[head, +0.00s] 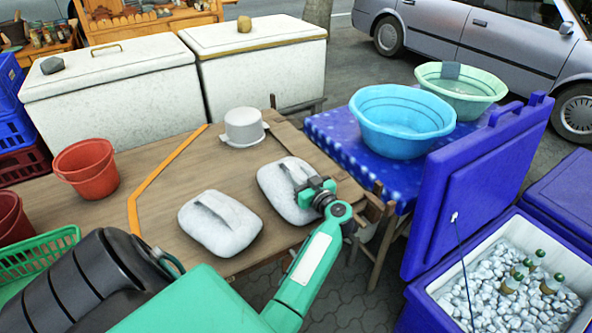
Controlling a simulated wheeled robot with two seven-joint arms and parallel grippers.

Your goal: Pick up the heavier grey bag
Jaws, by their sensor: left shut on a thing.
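Two grey bags with handle straps lie on the brown wooden table (150,172). One grey bag (219,224) is nearer the front, on the left, with nothing touching it. The other grey bag (280,182) lies to its right and slightly farther back. My left gripper (308,190) is shut on the right-hand bag at its strap, on the bag's right side. The gripper hides part of the strap and that side of the bag. The bag appears to rest on the table. The bags look alike, so I cannot tell which is heavier. My right gripper is not in view.
A grey pot (243,126) stands behind the bags. Red buckets (86,168) and a green basket (45,250) are at left. A blue basin (402,120) sits on a blue-covered table at right. An open blue cooler (455,185) holds ice and bottles.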

